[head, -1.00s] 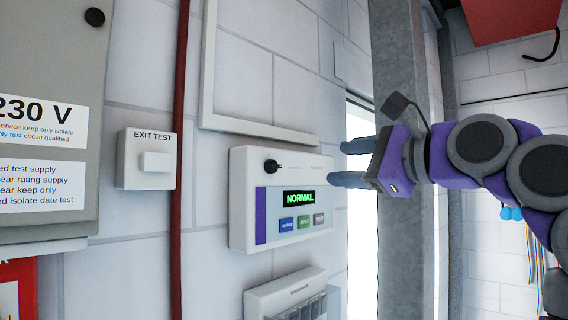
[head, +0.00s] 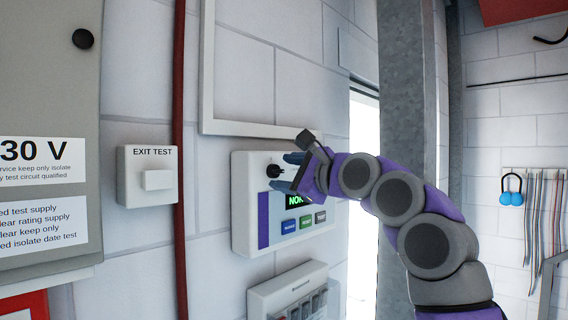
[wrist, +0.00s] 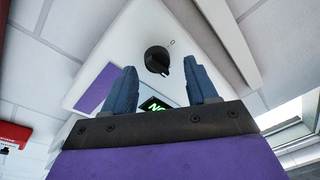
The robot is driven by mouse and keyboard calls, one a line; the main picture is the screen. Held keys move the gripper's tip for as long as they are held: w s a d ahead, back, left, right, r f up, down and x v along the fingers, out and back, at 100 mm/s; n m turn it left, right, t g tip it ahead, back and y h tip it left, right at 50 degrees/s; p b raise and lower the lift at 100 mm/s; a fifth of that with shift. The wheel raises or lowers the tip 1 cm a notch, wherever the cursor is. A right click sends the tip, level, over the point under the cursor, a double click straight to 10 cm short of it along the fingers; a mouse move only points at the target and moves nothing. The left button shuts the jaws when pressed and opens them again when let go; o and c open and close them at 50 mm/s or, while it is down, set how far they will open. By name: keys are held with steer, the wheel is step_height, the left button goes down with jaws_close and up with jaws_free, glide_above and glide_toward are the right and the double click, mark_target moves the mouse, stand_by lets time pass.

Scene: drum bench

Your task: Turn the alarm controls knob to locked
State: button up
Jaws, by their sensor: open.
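The alarm panel (head: 243,225) is a white wall box with a purple stripe, a green-lettered display and coloured buttons. Its black controls knob (head: 273,171) sits at the upper left of the panel face. In the wrist view the knob (wrist: 157,60) lies beyond my two fingertips, roughly midway between them, with a small mark beside it. My gripper (head: 290,172) is open and empty, just right of the knob in the head view. The fingers appear apart from the knob. My gripper hides part of the display, leaving "NO" readable.
An exit test box (head: 148,176) is on the wall to the left, beside a red vertical pipe (head: 179,120). A grey cabinet (head: 45,95) stands further left. A lower white unit (head: 287,293) sits beneath the panel. A metal column (head: 405,90) rises right of the panel.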

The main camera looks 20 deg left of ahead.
steer(key=shift+w+a+f, duration=0.1)
steer(key=shift+w+a, duration=0.05)
steer(key=shift+a, duration=0.55)
steer(key=shift+d, duration=0.1)
steer(key=c, duration=1.1)
